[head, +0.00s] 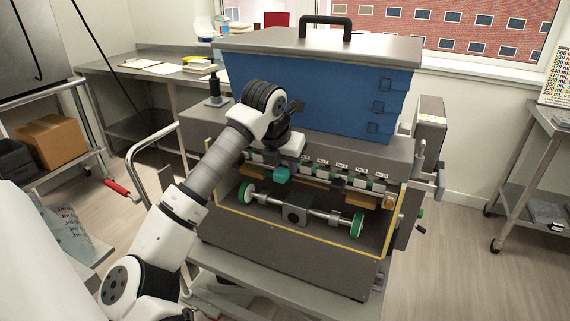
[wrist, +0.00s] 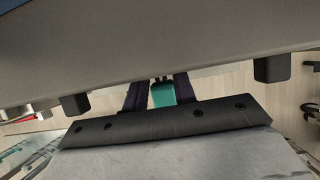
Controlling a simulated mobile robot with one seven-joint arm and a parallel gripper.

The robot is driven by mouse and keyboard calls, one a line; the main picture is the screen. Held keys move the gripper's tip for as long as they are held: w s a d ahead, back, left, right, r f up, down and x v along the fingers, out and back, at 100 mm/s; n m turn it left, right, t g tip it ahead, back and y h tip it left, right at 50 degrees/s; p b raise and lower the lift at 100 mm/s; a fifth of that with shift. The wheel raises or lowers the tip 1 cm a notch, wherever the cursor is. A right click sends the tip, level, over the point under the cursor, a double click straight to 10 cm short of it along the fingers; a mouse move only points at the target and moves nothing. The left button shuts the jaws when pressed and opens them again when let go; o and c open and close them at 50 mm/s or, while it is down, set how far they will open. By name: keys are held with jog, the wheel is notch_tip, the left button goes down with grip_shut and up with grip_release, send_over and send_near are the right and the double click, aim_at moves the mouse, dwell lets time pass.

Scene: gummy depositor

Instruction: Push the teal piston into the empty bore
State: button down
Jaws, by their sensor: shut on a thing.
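The teal piston (head: 281,174) is at the front of the machine, below the blue hopper and towards the left end of the labelled row. My gripper (wrist: 160,92) is shut on it. In the wrist view the teal piston (wrist: 163,94) shows between two dark fingers. In the head view my white hand covers the fingers and the area just behind the piston. The row of bores (head: 335,174) runs along the machine front under small number labels. I cannot make out the empty bore, or whether the piston touches its mouth.
A shaft with green-rimmed wheels (head: 357,224) and a dark central block (head: 295,214) lies below the row, inside a yellow-edged frame. The blue hopper (head: 315,95) stands above. A side table (head: 545,130) stands at right, with open floor between.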

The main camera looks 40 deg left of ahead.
aim_at(280, 172)
jog(key=shift+s+d+b, duration=0.2)
jog(key=shift+s+b, duration=0.25)
jog(key=shift+s, duration=0.35)
jog(key=shift+s+d+b, duration=0.2)
jog(key=shift+s+b, duration=0.2)
jog(key=shift+s, duration=0.35)
jog(key=shift+w+a+r, duration=0.1)
jog(key=shift+w+a, duration=0.15)
jog(key=shift+w, duration=0.65)
jog(key=shift+w+a, duration=0.2)
jog(key=shift+w, duration=0.65)
jog(key=shift+s, duration=0.2)
jog(key=shift+b, duration=0.55)
jog(key=shift+w, duration=0.15)
dwell(0.6)
jog(key=shift+f, duration=0.2)
